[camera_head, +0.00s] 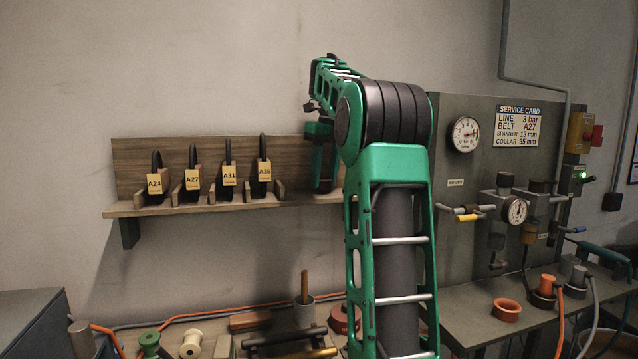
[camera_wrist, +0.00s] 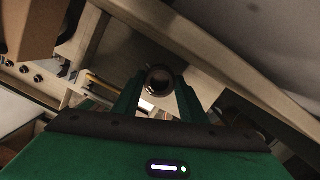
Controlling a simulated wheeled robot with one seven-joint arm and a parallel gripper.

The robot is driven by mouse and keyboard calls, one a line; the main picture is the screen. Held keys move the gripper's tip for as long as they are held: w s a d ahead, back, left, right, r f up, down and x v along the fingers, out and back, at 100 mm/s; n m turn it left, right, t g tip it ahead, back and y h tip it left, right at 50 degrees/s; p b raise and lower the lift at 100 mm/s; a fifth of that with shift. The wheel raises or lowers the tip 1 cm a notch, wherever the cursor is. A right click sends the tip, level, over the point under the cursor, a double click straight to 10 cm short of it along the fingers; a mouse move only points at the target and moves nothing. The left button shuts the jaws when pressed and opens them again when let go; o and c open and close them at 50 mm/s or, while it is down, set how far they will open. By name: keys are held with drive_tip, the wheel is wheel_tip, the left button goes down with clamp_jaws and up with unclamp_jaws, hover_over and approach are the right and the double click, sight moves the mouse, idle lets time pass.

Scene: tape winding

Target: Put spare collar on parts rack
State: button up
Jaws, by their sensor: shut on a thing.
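In the wrist view my gripper (camera_wrist: 160,86) has its two green fingers closed on the sides of a small dark ring, the collar (camera_wrist: 150,79). Its round opening faces the camera. In the head view my green arm reaches up and away to the back wall. The end of the arm is near the right end of a wooden wall shelf, and the fingertips and collar cannot be made out there. I cannot tell for sure which piece is the parts rack.
The wooden shelf (camera_head: 215,207) holds several black belts with yellow tags, from A24 to A35. A gauge panel (camera_head: 470,180) with a service card (camera_head: 519,126) stands to the right. Below, the bench carries spools, an orange cup (camera_head: 507,310) and tubes. A pale beam crosses the wrist view.

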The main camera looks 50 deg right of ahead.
sight(328, 180)
drive_tip(key=shift+f, duration=0.5)
drive_tip(key=o, duration=1.2)
drive_tip(key=shift+f, duration=0.1)
wheel_tip(328, 180, up, 12)
drive_tip(key=s, duration=0.1)
drive_tip(key=shift+s+a, duration=0.15)
drive_tip(key=shift+s, duration=0.2)
